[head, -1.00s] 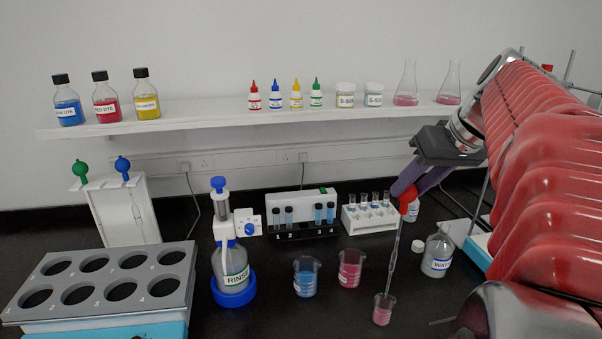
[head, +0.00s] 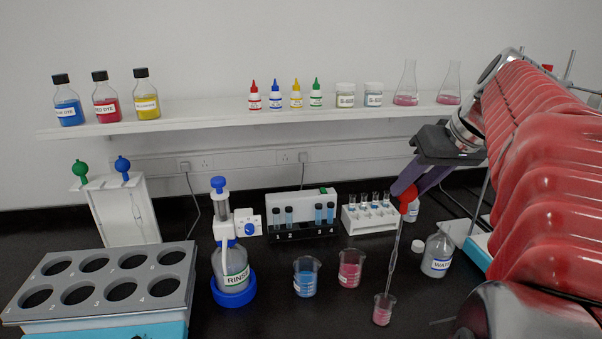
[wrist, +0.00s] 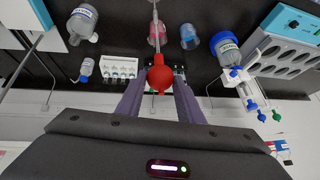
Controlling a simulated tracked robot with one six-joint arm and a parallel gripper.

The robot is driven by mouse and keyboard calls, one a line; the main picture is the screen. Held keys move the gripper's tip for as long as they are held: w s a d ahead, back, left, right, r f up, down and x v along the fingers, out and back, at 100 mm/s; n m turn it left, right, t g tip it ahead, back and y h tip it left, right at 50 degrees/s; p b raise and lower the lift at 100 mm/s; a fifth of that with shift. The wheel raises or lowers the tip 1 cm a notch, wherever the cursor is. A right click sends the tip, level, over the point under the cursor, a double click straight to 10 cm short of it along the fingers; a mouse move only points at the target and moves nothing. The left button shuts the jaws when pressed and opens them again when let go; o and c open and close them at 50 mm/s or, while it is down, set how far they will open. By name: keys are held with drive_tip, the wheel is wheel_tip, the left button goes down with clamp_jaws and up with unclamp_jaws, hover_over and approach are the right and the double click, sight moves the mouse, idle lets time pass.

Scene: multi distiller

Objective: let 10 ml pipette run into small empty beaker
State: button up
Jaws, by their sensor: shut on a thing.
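My gripper (head: 408,190) is shut on the red bulb (head: 409,194) of a glass pipette (head: 394,250). The pipette hangs slightly tilted, with its tip at or inside a small beaker (head: 382,312) at the front. That beaker holds some pink liquid. I cannot tell whether the tip touches the glass or the liquid. In the wrist view the red bulb (wrist: 160,74) sits between the purple fingers, and the pipette runs away from it toward the top edge.
A beaker of blue liquid (head: 306,280) and a beaker of pink liquid (head: 350,270) stand left of the small beaker. A water bottle (head: 437,254) stands close to the right. A rinse bottle (head: 232,272) and a grey rack (head: 100,285) stand further left.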

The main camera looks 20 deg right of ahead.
drive_tip(key=shift+r, duration=1.95)
drive_tip(key=shift+f, duration=0.1)
